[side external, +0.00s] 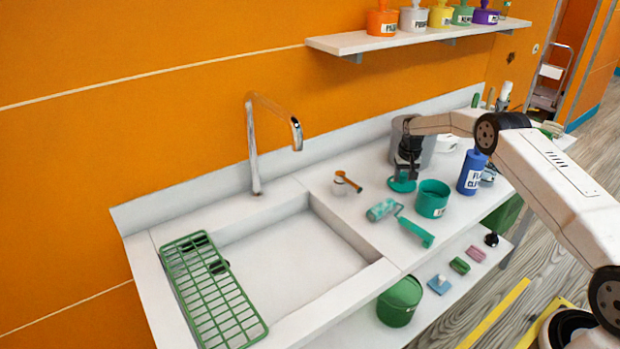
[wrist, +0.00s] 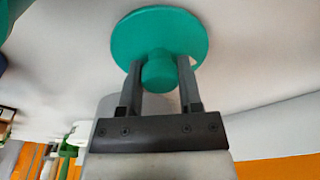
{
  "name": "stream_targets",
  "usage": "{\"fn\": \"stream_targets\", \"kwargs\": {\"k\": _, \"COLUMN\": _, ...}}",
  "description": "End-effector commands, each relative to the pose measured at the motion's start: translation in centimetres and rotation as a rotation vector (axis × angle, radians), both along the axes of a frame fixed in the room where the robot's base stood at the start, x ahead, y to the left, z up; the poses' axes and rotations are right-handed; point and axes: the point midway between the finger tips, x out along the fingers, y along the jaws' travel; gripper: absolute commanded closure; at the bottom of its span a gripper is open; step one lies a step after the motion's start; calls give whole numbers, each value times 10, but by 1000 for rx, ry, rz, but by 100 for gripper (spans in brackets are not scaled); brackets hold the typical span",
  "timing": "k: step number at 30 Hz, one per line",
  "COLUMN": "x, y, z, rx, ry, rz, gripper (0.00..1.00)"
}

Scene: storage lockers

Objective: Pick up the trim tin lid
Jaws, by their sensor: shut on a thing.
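The trim tin lid (wrist: 158,38) is a teal disc with a round knob. In the wrist view my gripper (wrist: 159,72) has one finger on each side of the knob and is shut on it. In the side view the lid (side external: 402,185) is at or just above the white counter, and my gripper (side external: 407,172) reaches down to it from above. I cannot tell whether the lid touches the counter. A teal open tin (side external: 432,198) stands just right of the lid.
A teal paint roller (side external: 400,217) lies in front of the tin, and a blue bottle (side external: 472,172) stands to its right. A grey cylinder (side external: 411,137) stands close behind my gripper. The sink (side external: 290,255) with a green rack (side external: 212,292) is at the left.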

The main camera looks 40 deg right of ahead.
Motion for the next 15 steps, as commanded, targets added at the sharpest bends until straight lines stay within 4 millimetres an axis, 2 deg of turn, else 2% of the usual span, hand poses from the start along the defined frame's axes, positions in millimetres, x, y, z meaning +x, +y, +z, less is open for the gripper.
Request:
{"fn": "stream_targets", "kwargs": {"k": 8, "x": 0, "y": 0, "z": 4, "rx": -1, "ry": -1, "rz": 0, "gripper": 100}}
{"fn": "stream_targets", "kwargs": {"k": 15, "x": 1, "y": 0, "z": 24, "rx": -1, "ry": -2, "rz": 0, "gripper": 100}}
